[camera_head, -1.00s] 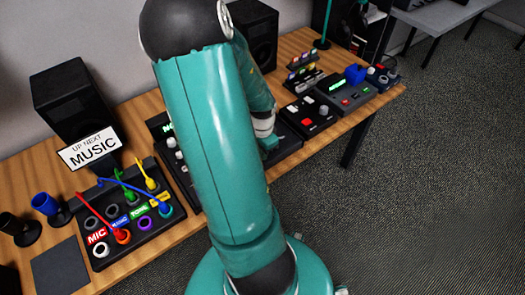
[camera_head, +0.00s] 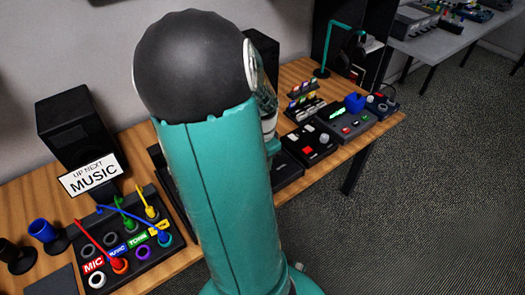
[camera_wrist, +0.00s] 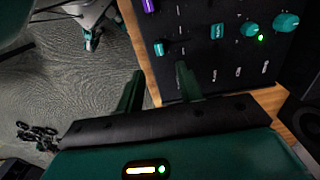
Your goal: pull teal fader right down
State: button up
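In the wrist view a black panel (camera_wrist: 190,15) shows teal controls: a small cap (camera_wrist: 165,48), a squarish cap (camera_wrist: 218,32) and two round knobs (camera_wrist: 250,28) and (camera_wrist: 286,22). The small cap looks like a teal fader, but I cannot tell for sure which cap is the fader. My gripper (camera_wrist: 160,80) has its two teal fingers apart with nothing seen between them. The small cap appears just beyond the fingertips, between them in the picture; contact cannot be judged. In the head view my arm hides the gripper and much of the panel.
A purple cap (camera_wrist: 150,5) and a green light (camera_wrist: 261,38) are on the panel. In the head view, a patch box (camera_head: 130,235) with coloured cables stands left, a speaker (camera_head: 76,130) behind it, and a console with red buttons (camera_head: 308,147) right. Open floor lies front right.

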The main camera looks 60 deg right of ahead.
jog(key=shift+r, duration=1.95)
